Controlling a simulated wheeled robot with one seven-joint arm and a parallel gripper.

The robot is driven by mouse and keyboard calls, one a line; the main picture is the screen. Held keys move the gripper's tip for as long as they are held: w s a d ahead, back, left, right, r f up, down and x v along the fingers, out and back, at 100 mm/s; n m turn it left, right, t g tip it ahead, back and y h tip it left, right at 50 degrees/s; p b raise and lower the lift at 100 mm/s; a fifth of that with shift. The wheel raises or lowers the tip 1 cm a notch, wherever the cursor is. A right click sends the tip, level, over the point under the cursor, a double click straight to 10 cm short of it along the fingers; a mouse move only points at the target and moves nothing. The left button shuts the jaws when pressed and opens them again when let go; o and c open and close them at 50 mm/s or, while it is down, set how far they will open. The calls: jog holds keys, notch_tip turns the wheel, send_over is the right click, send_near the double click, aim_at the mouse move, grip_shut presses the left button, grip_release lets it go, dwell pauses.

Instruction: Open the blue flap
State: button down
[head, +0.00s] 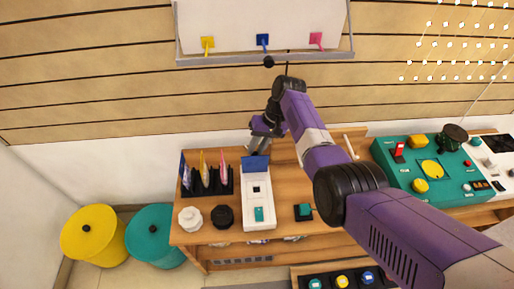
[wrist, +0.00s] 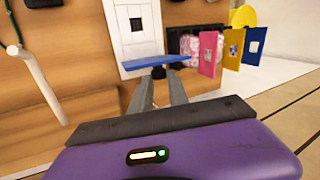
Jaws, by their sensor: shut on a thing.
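The blue flap (head: 256,164) sits at the back end of a white box (head: 257,209) on the wooden table. In the wrist view the flap (wrist: 155,62) is a thin blue panel that stands out from the white box (wrist: 131,30). My gripper (head: 257,150) reaches down to the flap from behind it. In the wrist view the fingertips of my gripper (wrist: 162,72) meet the flap's near edge and are shut on it. The exact contact is partly hidden by the flap.
A black rack (head: 207,181) with colored cards stands left of the box. White (head: 190,218) and black (head: 223,216) knobs sit in front of it. A teal button block (head: 303,212) is on the right. A teal control panel (head: 425,170) lies farther right. The wall is close behind.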

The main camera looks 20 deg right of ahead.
jog(key=shift+w+d+f, duration=0.1)
jog(key=shift+w+d, duration=0.05)
jog(key=shift+w, duration=0.25)
jog(key=c, duration=1.3)
grip_release()
jog(key=s+d+r, duration=0.1)
jog(key=d, duration=0.3)
jog(key=s+d+b, duration=0.1)
jog(key=d, duration=0.3)
jog(key=d+r, duration=0.1)
jog(key=d, duration=0.4)
jog(key=shift+s+r+b, duration=0.35)
jog(key=shift+s+b, duration=0.05)
